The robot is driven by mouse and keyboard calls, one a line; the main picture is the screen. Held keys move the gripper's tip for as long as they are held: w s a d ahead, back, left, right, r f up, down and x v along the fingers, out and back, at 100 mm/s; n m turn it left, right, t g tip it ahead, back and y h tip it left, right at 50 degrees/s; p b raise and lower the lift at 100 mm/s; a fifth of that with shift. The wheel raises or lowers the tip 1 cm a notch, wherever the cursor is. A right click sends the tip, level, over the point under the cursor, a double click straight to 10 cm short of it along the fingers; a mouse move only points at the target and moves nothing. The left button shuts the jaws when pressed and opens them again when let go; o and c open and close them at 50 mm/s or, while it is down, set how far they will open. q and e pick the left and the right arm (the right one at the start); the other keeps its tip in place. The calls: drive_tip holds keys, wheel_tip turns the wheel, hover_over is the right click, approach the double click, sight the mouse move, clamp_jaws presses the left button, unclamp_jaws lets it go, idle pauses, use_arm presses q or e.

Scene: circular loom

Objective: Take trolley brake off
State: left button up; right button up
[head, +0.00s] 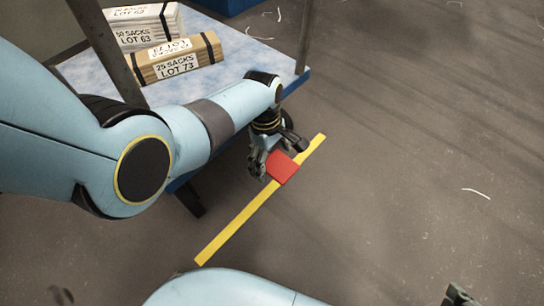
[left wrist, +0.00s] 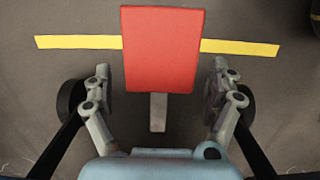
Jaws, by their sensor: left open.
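The trolley (head: 237,50) has a pale blue deck with a darker blue edge. A red brake pedal (head: 283,167) sticks out low beside it, above a yellow floor stripe. My left gripper (head: 274,156) is at the pedal, partly hiding it. In the left wrist view the red pedal (left wrist: 162,50) is a flat plate on a grey stem (left wrist: 158,112). The open fingers (left wrist: 158,85) stand on either side, apart from the plate and stem. My right gripper (head: 460,297) shows only as a dark tip at the bottom right edge; its jaws cannot be made out.
Strapped bundles labelled LOT 63 (head: 140,35) and LOT 73 (head: 178,66) lie on the deck. Grey trolley posts (head: 305,38) rise at its corners. The yellow stripe (head: 235,226) runs diagonally across the floor. The floor to the right is open, with a few white scraps.

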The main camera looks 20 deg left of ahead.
use_arm(q)
wheel_tip(320, 180, up, 12)
drive_tip(key=a, duration=0.1)
drive_tip(key=shift+w+a, duration=0.25)
drive_tip(key=shift+f, duration=0.1)
idle(0.4)
